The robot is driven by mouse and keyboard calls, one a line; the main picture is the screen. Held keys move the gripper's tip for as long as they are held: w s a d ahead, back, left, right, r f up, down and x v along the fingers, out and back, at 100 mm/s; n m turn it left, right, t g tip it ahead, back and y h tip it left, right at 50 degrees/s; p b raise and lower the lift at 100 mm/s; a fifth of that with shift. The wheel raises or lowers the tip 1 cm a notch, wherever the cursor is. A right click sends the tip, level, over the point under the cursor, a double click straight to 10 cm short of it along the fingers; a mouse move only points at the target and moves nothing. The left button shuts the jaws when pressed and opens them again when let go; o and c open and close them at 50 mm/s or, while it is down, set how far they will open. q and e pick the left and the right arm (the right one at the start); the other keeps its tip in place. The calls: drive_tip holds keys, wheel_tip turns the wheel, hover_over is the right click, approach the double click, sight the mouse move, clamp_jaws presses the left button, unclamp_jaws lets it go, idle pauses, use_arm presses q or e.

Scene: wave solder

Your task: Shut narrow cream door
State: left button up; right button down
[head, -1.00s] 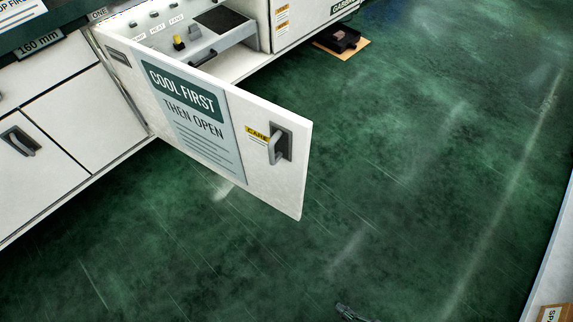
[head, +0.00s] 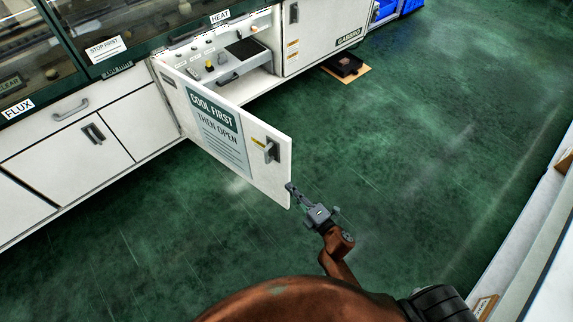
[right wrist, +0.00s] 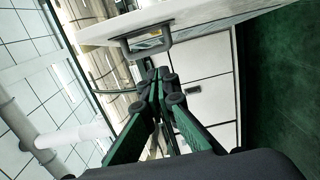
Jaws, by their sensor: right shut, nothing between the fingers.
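The narrow cream door (head: 216,122) stands swung open from the white machine front, with a green and grey "COOL FIRST THEN OPEN" sign and a grey handle (head: 271,150) near its free edge. My right gripper (head: 291,188) is shut and empty, its tip close to the lower corner of the door's free edge; I cannot tell if it touches. In the right wrist view the shut fingers (right wrist: 158,78) point toward the door (right wrist: 190,18) and its handle (right wrist: 147,42). My left gripper is not in view.
Behind the door is an open bay with a control panel (head: 215,55) and a dark tray. A black item (head: 347,64) lies on a brown mat on the floor. White cabinets (head: 68,156) stand at left. Green floor (head: 410,130) is clear right of the door.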

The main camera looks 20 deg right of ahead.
sight(282, 163)
drive_tip(key=b+x, duration=0.1)
drive_tip(key=x, duration=0.8)
drive_tip(key=shift+w+a+r+b, duration=0.1)
drive_tip(key=shift+w+a+b, duration=0.05)
drive_tip(key=shift+w+b, duration=0.2)
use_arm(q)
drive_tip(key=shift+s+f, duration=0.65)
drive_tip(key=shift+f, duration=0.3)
use_arm(e)
drive_tip(key=shift+w+d, duration=0.6)
drive_tip(key=shift+d, duration=0.25)
drive_tip(key=shift+w+d, duration=0.65)
drive_tip(key=shift+d, duration=0.15)
drive_tip(key=shift+d, duration=0.1)
